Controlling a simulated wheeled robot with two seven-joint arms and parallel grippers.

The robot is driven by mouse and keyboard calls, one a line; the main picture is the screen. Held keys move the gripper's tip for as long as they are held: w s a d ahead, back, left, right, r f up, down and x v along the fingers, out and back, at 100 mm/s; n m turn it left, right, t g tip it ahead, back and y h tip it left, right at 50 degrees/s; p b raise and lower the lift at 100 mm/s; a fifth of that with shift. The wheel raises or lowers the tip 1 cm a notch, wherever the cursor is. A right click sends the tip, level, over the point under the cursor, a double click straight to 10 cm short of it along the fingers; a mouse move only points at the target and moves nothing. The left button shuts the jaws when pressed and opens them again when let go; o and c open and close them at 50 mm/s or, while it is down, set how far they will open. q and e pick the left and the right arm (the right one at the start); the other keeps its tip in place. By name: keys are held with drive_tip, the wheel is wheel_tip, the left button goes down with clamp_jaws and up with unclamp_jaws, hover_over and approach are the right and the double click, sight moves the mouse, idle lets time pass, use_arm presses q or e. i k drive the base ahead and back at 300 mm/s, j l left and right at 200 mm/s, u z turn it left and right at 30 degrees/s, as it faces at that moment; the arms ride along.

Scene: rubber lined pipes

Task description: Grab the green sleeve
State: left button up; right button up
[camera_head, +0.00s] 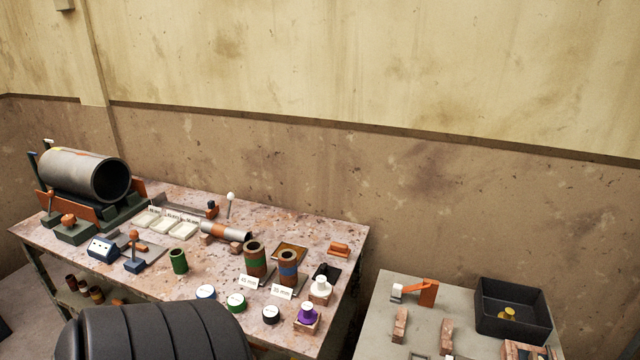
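A small green sleeve (179,261) stands upright on the worktable (310,236), left of two brown tubes. It is open at the top and nothing touches it. The nearer-left brown tube (254,260) has a green band, and the other brown tube (288,268) has a blue band. Neither of my grippers shows in the head view.
A large grey pipe (78,174) rests in a cradle at the table's left end. A black bin (512,312) sits on the right-hand table (375,327).

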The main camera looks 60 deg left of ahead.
sight(177, 255)
drive_tip(key=u, duration=2.7)
